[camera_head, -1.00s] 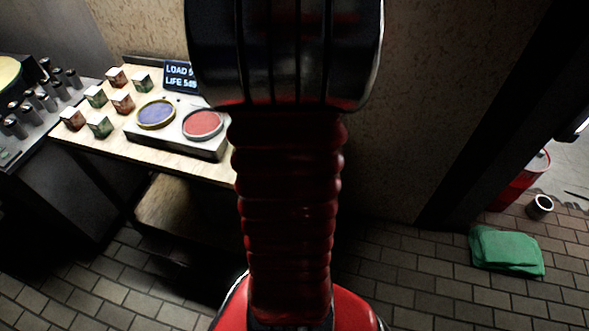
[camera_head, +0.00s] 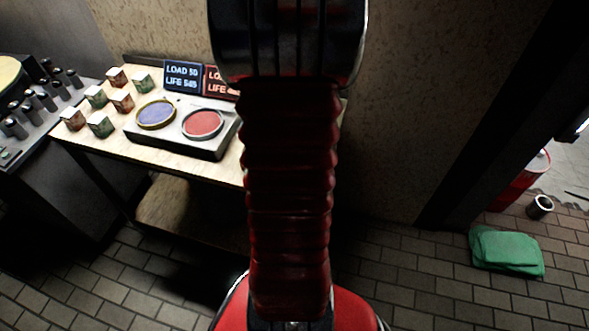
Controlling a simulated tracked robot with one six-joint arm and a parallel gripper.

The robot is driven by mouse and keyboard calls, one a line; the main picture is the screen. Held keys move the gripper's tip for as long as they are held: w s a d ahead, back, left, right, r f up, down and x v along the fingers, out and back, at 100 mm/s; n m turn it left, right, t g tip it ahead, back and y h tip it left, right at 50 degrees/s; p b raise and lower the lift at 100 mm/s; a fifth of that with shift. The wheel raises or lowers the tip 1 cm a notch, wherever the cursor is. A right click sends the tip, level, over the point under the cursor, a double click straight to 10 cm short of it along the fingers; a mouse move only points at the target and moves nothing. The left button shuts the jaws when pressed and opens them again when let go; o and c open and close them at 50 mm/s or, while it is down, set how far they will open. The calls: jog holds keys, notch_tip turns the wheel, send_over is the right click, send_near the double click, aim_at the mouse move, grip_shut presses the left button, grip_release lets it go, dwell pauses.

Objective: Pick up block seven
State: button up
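Several small blocks stand in a group on the left part of the wooden table (camera_head: 150,166). Some are reddish-brown with pale tops, such as the near-left block (camera_head: 73,119) and the middle block (camera_head: 122,101). Others are green, such as the near block (camera_head: 100,124) and the far block (camera_head: 141,82). Any numbers on them are too small to read, so I cannot tell which is block seven. My red ribbed arm rises through the middle of the view, right of the blocks. My gripper is out of view.
A grey box with a blue disc (camera_head: 156,114) and a red disc (camera_head: 202,124) sits right of the blocks. Display signs (camera_head: 182,77) stand behind it. A control panel (camera_head: 40,100) adjoins at left. A green cloth (camera_head: 505,250) and a dark cup (camera_head: 540,207) lie on the floor at right.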

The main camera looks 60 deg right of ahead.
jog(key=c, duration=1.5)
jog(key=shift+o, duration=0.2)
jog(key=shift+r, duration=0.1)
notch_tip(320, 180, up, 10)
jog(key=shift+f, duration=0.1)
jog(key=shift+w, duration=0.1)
